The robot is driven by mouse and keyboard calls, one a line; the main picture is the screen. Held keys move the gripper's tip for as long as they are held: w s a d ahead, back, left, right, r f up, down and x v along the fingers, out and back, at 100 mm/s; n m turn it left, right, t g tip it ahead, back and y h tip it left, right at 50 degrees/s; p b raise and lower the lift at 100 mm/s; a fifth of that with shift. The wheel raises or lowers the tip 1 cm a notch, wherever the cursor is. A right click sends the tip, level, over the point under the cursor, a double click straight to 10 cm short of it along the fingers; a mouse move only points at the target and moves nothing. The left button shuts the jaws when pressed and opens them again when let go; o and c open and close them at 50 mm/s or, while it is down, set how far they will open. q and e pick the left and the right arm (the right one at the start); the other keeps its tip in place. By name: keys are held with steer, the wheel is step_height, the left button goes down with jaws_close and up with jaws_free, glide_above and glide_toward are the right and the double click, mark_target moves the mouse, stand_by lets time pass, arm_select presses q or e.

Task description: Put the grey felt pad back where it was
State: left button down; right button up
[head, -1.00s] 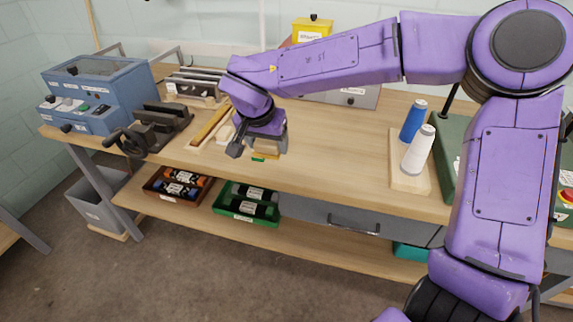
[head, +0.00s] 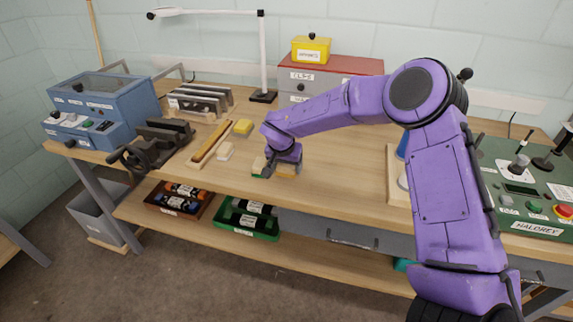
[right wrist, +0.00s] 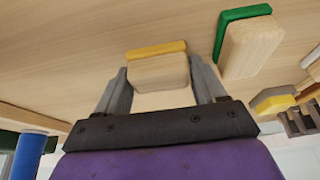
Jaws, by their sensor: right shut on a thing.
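My right gripper (head: 284,172) is low over the front part of the bench. It is shut on a wooden block with a yellow-orange layer (right wrist: 158,68), which sits between the fingers in the right wrist view. A wooden block with a green layer (right wrist: 250,45) lies beside it, apart from the fingers. In the head view its green edge (head: 260,168) shows just left of the gripper. Whether the held block touches the bench I cannot tell. My left gripper is not in view.
A pale block (head: 225,151) and a yellow block (head: 243,127) lie left of the gripper, by a long wooden bar (head: 210,142). A dark vise (head: 160,140) stands further left. A drawer box (head: 330,75) stands behind.

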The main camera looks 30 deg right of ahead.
steer(key=shift+s, duration=0.1)
steer(key=o, duration=0.9)
steer(key=shift+o, duration=0.2)
steer(key=v, duration=1.2)
steer(key=shift+r, duration=0.15)
steer(key=shift+a, duration=0.1)
